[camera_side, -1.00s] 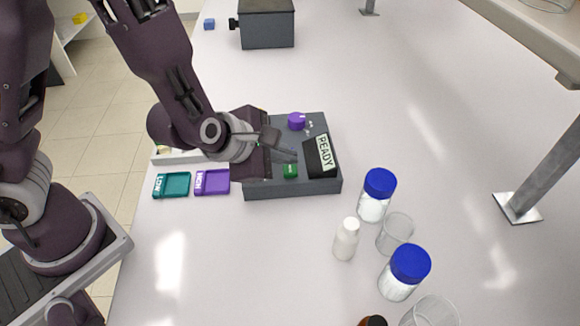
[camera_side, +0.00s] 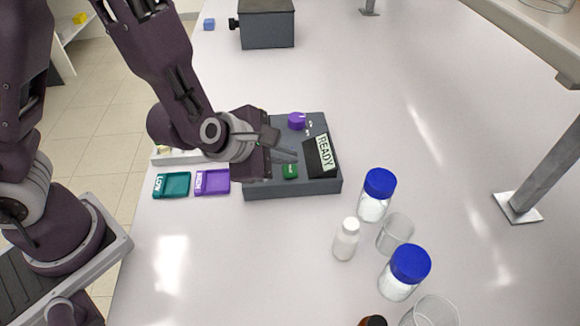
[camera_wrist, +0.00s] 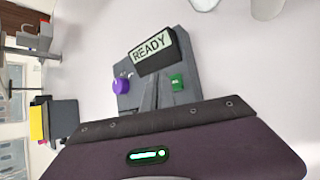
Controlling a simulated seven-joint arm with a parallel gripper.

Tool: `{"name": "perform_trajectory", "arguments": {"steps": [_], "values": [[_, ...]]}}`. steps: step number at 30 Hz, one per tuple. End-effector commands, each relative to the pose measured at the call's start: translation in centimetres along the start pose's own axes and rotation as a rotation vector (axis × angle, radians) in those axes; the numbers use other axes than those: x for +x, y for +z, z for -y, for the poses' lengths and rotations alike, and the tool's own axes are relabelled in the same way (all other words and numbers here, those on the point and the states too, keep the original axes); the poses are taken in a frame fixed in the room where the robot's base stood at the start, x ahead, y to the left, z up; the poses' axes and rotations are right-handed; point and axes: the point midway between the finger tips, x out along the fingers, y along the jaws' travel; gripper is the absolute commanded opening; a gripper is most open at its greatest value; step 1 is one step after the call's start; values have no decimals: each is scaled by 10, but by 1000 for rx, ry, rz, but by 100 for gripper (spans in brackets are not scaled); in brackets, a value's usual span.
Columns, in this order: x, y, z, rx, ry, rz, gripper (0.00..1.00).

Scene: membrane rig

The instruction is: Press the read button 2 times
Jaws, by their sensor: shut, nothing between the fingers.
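The grey instrument box (camera_side: 310,187) sits on the bench with its display (camera_side: 324,152) reading READY; the display also shows in the wrist view (camera_wrist: 150,49). The green button (camera_side: 290,171) is on its top near the front edge, and it shows in the wrist view (camera_wrist: 177,83) right of the fingers. A purple knob (camera_side: 297,121) is at the back of the box. My gripper (camera_side: 294,155) is shut and empty, above the box and close to the green button. I cannot tell whether the fingertips touch the box.
Blue-capped jars (camera_side: 374,200), a white bottle (camera_side: 346,240) and clear beakers (camera_side: 396,234) stand at the front right. The bench behind the box is mostly clear.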

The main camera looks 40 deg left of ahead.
Motion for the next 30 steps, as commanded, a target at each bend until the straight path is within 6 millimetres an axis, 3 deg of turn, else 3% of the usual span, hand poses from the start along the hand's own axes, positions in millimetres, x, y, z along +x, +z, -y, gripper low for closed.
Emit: {"name": "perform_trajectory", "arguments": {"steps": [30], "values": [[9,-7,6,1,0,-1,0]]}}
